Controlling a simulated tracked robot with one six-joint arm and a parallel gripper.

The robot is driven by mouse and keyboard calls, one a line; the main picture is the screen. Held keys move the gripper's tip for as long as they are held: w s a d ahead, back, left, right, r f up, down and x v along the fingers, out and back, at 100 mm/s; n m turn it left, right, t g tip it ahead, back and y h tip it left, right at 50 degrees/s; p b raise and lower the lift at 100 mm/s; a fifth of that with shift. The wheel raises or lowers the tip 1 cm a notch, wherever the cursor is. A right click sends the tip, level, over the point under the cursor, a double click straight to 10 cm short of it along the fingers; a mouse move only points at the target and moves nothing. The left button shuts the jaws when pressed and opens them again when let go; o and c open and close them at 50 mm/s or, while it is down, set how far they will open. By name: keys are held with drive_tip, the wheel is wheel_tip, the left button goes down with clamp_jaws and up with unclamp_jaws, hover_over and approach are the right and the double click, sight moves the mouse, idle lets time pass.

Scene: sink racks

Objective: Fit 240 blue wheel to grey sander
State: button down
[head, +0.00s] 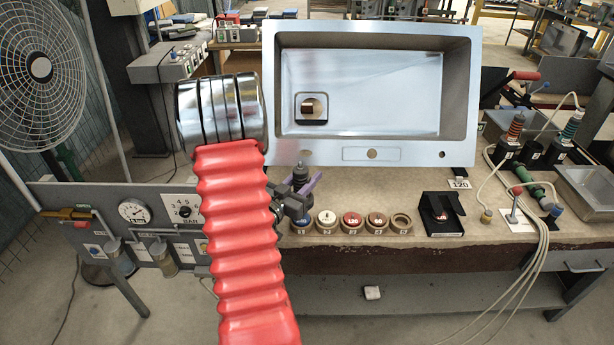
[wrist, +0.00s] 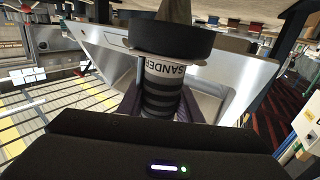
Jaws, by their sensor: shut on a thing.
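My gripper (head: 301,188) is shut on a dark grey sander (head: 300,176) and holds it above the front left of the bench. In the wrist view the sander (wrist: 160,84) stands between my purple fingers, with a white "SANDER" band, a ribbed dark body and a wide black disc at its far end. The blue wheel (head: 303,220) sits in the leftmost round holder of a row at the bench's front edge, just below my gripper. Its number is too small to read surely.
White (head: 327,219), red (head: 352,219) and brown (head: 377,220) wheels share the row; the rightmost holder (head: 401,221) looks empty. A black stand (head: 442,214) is to its right. A steel sink (head: 371,152) stands behind. Hosed tools (head: 514,130) crowd the right.

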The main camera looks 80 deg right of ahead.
sight(302, 165)
drive_tip(key=shift+f, duration=0.95)
idle(0.9)
drive_tip(key=shift+r, duration=0.1)
drive_tip(key=shift+r, duration=3.9)
drive_tip(key=shift+r, duration=0.15)
